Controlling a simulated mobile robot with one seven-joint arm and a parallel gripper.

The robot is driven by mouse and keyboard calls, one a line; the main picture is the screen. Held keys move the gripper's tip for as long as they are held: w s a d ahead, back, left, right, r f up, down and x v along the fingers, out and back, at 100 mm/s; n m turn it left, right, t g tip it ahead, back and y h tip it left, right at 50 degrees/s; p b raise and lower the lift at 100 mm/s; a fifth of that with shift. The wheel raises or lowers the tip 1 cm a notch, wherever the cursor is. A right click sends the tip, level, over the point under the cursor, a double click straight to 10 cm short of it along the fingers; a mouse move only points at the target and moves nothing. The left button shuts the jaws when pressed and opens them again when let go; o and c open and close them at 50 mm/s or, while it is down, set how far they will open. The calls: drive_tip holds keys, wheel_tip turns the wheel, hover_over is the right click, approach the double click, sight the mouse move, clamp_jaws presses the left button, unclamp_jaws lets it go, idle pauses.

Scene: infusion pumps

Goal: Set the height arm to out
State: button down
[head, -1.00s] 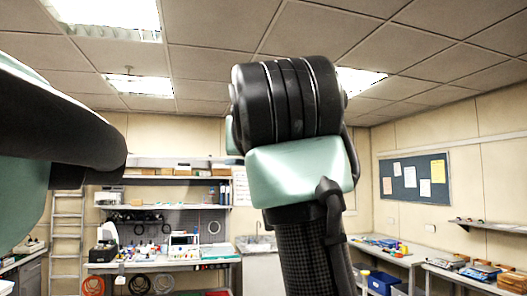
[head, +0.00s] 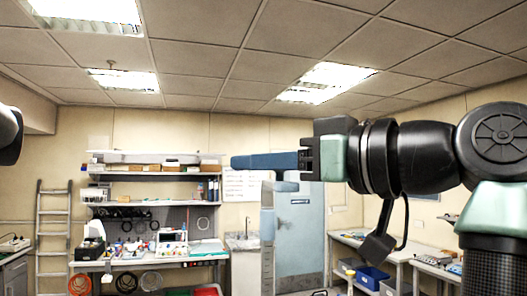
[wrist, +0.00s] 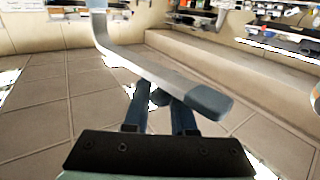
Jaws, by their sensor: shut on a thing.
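The height arm (head: 267,240) looks like a pale blue-grey upright with a short blue end at its top, left of centre in the head view. In the wrist view the height arm (wrist: 170,75) is a bent grey bar with a slate-blue rounded tip, crossing in front of my fingers. My gripper (head: 242,161) points left, with its blue fingers level just above the top of the upright. In the wrist view my gripper (wrist: 158,105) has its fingers somewhat apart, shut on the height arm. The bar hides the fingertips and the exact contact.
A workbench (head: 150,262) with shelves stands along the back wall, a ladder (head: 53,235) to its left. A blue-grey door (head: 300,235) is behind the height arm. Side benches (head: 345,242) with bins stand at the right. The space left of my gripper looks open.

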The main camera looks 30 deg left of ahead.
drive_tip(key=shift+d+n+g, duration=0.1)
drive_tip(key=shift+n+g, duration=0.2)
drive_tip(key=shift+g, duration=0.2)
drive_tip(key=c, duration=0.7)
unclamp_jaws()
drive_tip(key=shift+w, duration=0.1)
drive_tip(key=shift+c, duration=0.2)
drive_tip(key=s+d+b, duration=0.1)
drive_tip(key=d+b, duration=0.4)
drive_tip(key=d, duration=0.8)
drive_tip(key=shift+s, duration=0.2)
